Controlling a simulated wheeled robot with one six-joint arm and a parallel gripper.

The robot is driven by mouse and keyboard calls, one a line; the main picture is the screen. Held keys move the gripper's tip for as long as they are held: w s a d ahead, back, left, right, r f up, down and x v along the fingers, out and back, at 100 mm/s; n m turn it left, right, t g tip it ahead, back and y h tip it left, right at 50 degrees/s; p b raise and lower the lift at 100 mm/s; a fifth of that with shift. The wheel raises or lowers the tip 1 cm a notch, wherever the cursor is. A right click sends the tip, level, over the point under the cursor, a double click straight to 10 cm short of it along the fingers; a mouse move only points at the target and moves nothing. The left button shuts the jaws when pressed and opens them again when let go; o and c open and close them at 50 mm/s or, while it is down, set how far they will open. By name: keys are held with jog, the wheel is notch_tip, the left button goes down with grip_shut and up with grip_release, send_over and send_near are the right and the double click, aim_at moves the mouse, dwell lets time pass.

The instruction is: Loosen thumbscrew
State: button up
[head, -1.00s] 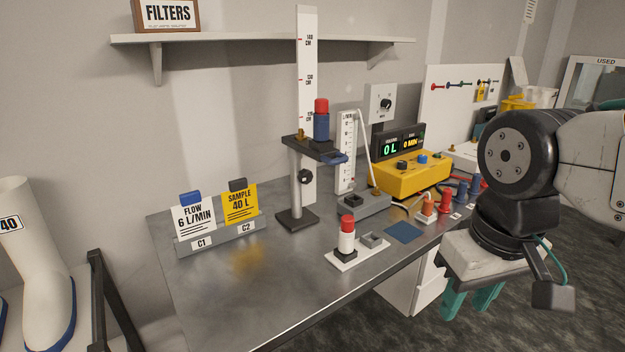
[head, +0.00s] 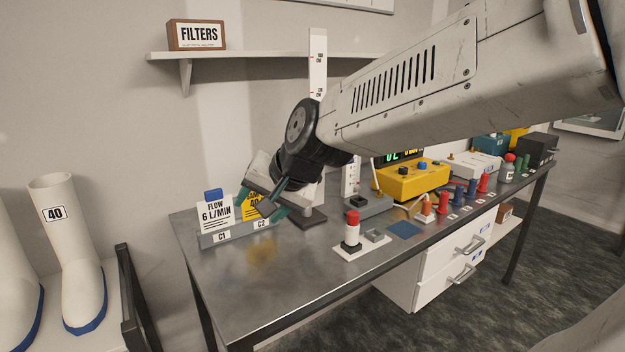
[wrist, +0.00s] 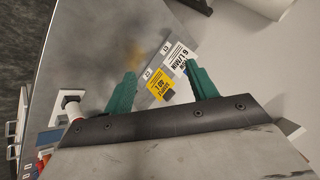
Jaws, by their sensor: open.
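The black thumbscrew on the upright stand is hidden behind my arm and gripper in the head view, and I cannot make it out in the wrist view. Only the stand's dark base (head: 312,219) shows below my gripper. My gripper (head: 262,203) hangs over the left part of the bench, in front of the stand and close to the cards. Its teal fingers are apart and empty. In the wrist view the open fingers (wrist: 160,70) point toward the yellow sample card (wrist: 157,86) and the white flow card (wrist: 178,57).
A shelf (head: 240,55) with a filters box (head: 197,35) is on the wall above. A red-capped cylinder (head: 352,230) and a yellow meter box (head: 412,181) stand to the right. The bench front (head: 270,285) is clear. White boots (head: 80,245) are at far left.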

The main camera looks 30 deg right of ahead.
jog(key=w+d+r+m+t+h, duration=0.1)
jog(key=w+d+m+t, duration=0.15)
jog(key=w, duration=0.35)
jog(key=w+d+m+t+h, duration=0.1)
jog(key=w+m, duration=0.3)
jog(key=w, duration=0.3)
jog(key=m+g+h, duration=0.5)
jog(key=m+h, duration=1)
jog(key=m, duration=0.4)
send_near(320, 177)
jog(key=w+d+f, duration=0.1)
jog(key=w+d, duration=0.2)
jog(key=shift+n, duration=0.25)
jog(key=x, duration=0.7)
jog(key=shift+d+f, duration=0.3)
jog(key=shift+d, duration=0.1)
jog(key=c, duration=1)
